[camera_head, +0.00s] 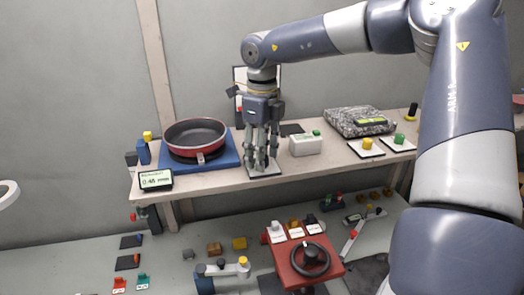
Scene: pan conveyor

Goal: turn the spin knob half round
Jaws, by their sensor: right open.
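My right gripper (261,164) points straight down over a small pale plate (277,172) on the back bench. Its fingers are open, with the tips close above or at the plate. Any knob on that plate is hidden by the fingers; I cannot tell which knob is the spin knob. A yellow knob (367,143) and a green knob (399,138) stand on similar plates further right, apart from the gripper. My left gripper is not in view.
A dark pan (195,135) sits on a blue base (223,160) left of the gripper. A small display (156,179) stands at the bench's front left. A white box (306,145) is close on the right. A red unit with a black handwheel (310,259) is lower in front.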

